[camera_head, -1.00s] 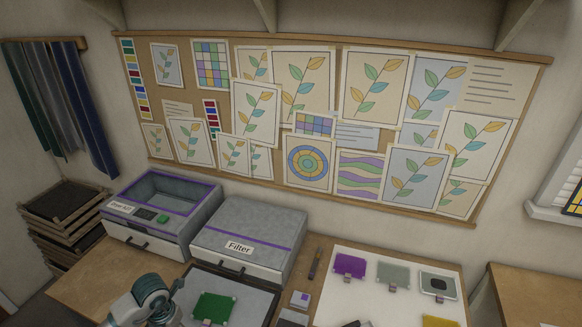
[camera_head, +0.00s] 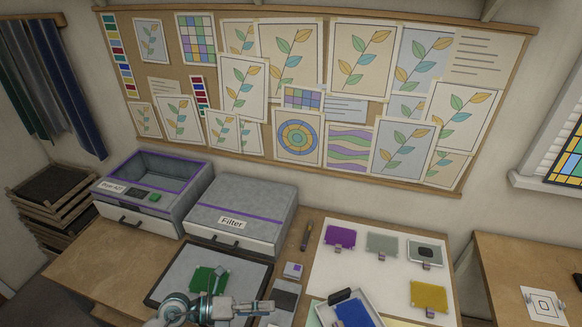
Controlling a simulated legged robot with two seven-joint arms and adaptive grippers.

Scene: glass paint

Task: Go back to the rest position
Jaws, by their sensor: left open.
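My left gripper (camera_head: 268,307) reaches in from the bottom left, low in the head view, with its fingers pointing right. It is open, and I see nothing held in it. A green glass piece (camera_head: 203,279) lies on that board, just behind my left wrist. My right gripper is not in view.
Two grey machines stand at the back: one with an open-looking top (camera_head: 155,190) and one labelled Filter (camera_head: 240,215). A white sheet (camera_head: 350,263) holds purple (camera_head: 340,237), grey and yellow (camera_head: 429,295) pieces. A tray with a blue piece (camera_head: 355,312) is at the front.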

